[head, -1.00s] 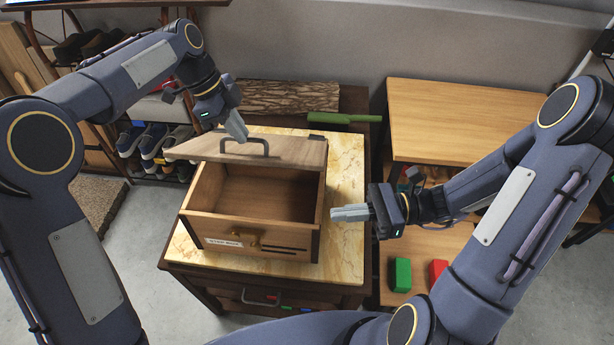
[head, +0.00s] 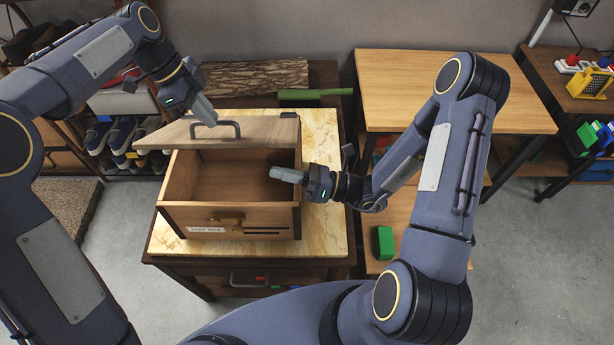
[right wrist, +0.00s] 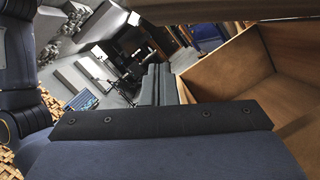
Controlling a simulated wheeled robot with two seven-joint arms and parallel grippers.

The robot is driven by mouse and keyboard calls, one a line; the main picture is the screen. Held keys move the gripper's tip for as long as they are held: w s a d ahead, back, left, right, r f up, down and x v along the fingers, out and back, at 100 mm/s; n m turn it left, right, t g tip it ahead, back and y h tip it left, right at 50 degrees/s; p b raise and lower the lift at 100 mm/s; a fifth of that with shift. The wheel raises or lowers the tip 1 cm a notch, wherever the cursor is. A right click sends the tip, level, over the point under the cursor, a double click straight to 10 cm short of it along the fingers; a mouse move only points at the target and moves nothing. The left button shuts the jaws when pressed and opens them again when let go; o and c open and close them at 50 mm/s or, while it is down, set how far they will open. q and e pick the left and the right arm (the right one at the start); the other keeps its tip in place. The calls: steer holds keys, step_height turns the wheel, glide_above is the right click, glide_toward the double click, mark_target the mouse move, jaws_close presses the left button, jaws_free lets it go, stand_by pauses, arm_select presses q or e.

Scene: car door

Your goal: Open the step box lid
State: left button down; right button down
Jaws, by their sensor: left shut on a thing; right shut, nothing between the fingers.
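The wooden step box (head: 185,216) stands on a marble-topped cabinet, its front label and brass latch facing me. Its lid (head: 250,132) is raised and slanted at the back, and the inside shows empty. My left gripper (head: 208,116) is shut on the lid's dark handle (head: 230,127); the exact grip is small in the head view. My right gripper (head: 285,174) is shut and empty at the box's right wall, near the upper rim. In the right wrist view its closed fingers (right wrist: 158,85) are beside the box's open interior (right wrist: 240,75); contact cannot be told.
The marble top (head: 325,200) has free room right of the box. Behind lie a bark-faced board (head: 255,77) and a green tool (head: 310,95). A wooden table (head: 460,90) stands at right, with a green block (head: 383,242) on a lower surface.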

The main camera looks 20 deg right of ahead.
mark_target(281, 148)
arm_select(q)
steer(key=shift+w+f, duration=0.1)
arm_select(e)
steer(key=shift+w+d+r, duration=0.1)
steer(key=shift+w+r, duration=0.5)
steer(key=shift+r, duration=0.25)
steer(key=shift+w+d+r, duration=0.1)
steer(key=shift+w+r, duration=0.45)
steer(key=shift+r, duration=0.3)
arm_select(q)
steer(key=shift+d+f, duration=0.1)
steer(key=shift+f, duration=0.05)
arm_select(e)
steer(key=shift+w+d+r, duration=0.3)
steer(key=shift+w+r, duration=0.25)
steer(key=shift+r, duration=0.25)
arm_select(q)
steer(key=c, duration=1.6)
jaws_free()
steer(key=shift+c, duration=0.2)
arm_select(e)
steer(key=shift+a, duration=0.1)
arm_select(q)
steer(key=shift+o, duration=0.7)
arm_select(e)
steer(key=shift+f, duration=0.1)
